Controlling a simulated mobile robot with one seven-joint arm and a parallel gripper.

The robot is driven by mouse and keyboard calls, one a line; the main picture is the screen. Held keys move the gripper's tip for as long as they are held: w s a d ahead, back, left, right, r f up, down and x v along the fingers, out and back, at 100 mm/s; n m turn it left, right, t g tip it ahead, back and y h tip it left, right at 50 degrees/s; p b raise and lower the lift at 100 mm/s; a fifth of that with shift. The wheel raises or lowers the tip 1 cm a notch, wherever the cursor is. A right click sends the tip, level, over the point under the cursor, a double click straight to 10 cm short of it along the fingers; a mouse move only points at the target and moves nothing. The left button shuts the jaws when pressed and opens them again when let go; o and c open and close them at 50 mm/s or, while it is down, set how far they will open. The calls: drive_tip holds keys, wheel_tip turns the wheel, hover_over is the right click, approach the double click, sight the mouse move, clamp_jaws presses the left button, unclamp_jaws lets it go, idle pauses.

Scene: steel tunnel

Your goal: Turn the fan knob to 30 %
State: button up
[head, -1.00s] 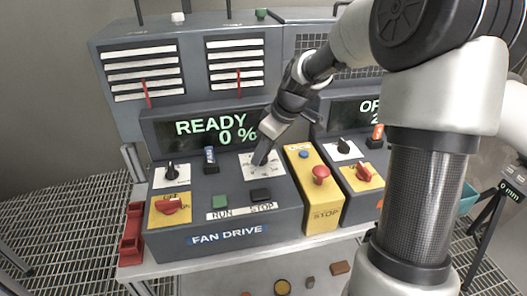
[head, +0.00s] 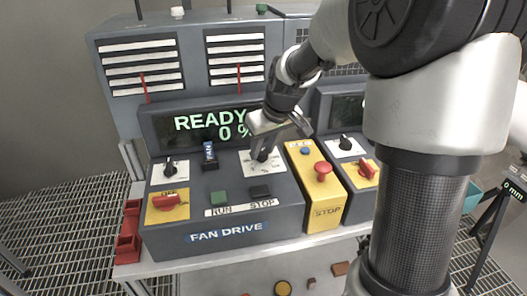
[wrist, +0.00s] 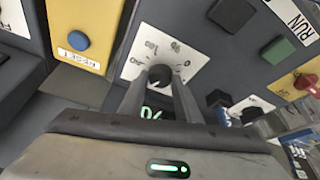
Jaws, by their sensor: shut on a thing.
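The fan knob (wrist: 160,76) is a dark round knob on a white dial plate (wrist: 190,52) with printed marks in the wrist view. The knob's pointer direction cannot be made out. The fan display (head: 215,123) reads READY and 0 %, with the % partly covered by my gripper.
Left of the knob are a blue-topped switch (head: 209,155), a black selector (head: 170,167) and a red rotary switch (head: 167,202). Below are the green RUN button (head: 220,197) and black STOP button (head: 260,191). The yellow box (head: 325,212) with a red stop button (head: 323,171) stands close on the right.

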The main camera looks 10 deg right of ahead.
drive_tip(key=m+h+b, duration=0.1)
drive_tip(key=m, duration=0.1)
drive_tip(key=m+b, duration=0.1)
drive_tip(key=m, duration=0.1)
drive_tip(key=m+h, duration=0.1)
drive_tip(key=m, duration=0.1)
drive_tip(key=shift+a+f+h+b, duration=0.1)
drive_tip(key=shift+a+h+b, duration=0.2)
drive_tip(key=shift+b, duration=0.1)
drive_tip(key=m+h+b, duration=0.1)
drive_tip(key=m, duration=0.1)
drive_tip(key=m+b, duration=0.1)
drive_tip(key=m, duration=0.2)
drive_tip(key=shift+a+g+h, duration=0.1)
drive_tip(key=shift+g+h, duration=0.2)
drive_tip(key=shift+h, duration=0.1)
drive_tip(key=o, duration=1.1)
drive_tip(key=shift+c, duration=0.2)
drive_tip(key=p+v, duration=0.1)
drive_tip(key=v, duration=1.6)
drive_tip(key=shift+r, duration=0.35)
drive_tip(key=shift+w, duration=0.15)
